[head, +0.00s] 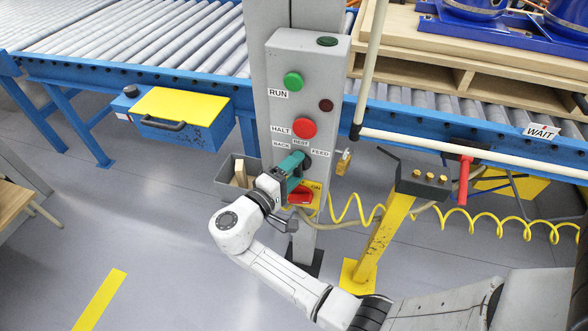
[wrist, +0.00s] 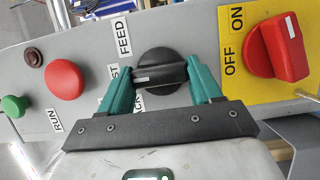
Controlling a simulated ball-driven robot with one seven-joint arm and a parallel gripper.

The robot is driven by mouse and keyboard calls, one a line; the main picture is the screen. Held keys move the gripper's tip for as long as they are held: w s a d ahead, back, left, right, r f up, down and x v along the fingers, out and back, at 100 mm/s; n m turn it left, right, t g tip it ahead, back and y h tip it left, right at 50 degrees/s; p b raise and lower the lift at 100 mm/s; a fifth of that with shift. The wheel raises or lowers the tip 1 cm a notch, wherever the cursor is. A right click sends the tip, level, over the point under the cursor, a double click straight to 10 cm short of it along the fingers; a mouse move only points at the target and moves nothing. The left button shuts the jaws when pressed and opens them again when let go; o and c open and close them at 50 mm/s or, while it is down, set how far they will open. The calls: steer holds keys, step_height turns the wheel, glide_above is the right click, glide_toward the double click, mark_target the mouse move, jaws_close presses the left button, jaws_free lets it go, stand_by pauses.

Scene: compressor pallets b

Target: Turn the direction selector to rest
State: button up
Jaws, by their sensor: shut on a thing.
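The direction selector (wrist: 162,70) is a round black knob with a raised grip bar on the grey control panel, below the labels BACK, REST and FEED. In the wrist view, its bar lies nearly level, with a white mark at its left end, on the side of the partly covered REST label (wrist: 112,80). My gripper (wrist: 163,88) has its teal fingers on either side of the bar and is shut on it. In the head view, my gripper (head: 296,160) covers most of the selector and part of the panel around it.
The green RUN button (head: 293,81) and red HALT button (head: 304,128) sit above the selector. A red ON/OFF switch (head: 300,197) on a yellow plate is close below. A hose, a grey bin (head: 226,180) and a yellow post (head: 382,240) stand nearby.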

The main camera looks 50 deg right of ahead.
steer(key=o, duration=1.1)
steer(key=shift+c, duration=0.2)
steer(key=a+b, duration=0.2)
steer(key=a, duration=0.9)
steer(key=shift+w, duration=0.25)
steer(key=shift+d+f, duration=0.1)
steer(key=s+d+f+y, duration=0.4)
steer(key=s+f+y, duration=0.1)
steer(key=s+f, duration=0.25)
steer(key=s+a+f+y, duration=0.1)
steer(key=s+f+y, duration=0.65)
steer(key=s, duration=0.25)
steer(key=s+a+r+t+y, duration=0.1)
steer(key=s+a+t+y, duration=0.1)
steer(key=a+y, duration=0.3)
steer(key=shift+s+r, duration=0.25)
steer(key=shift+s, duration=0.6)
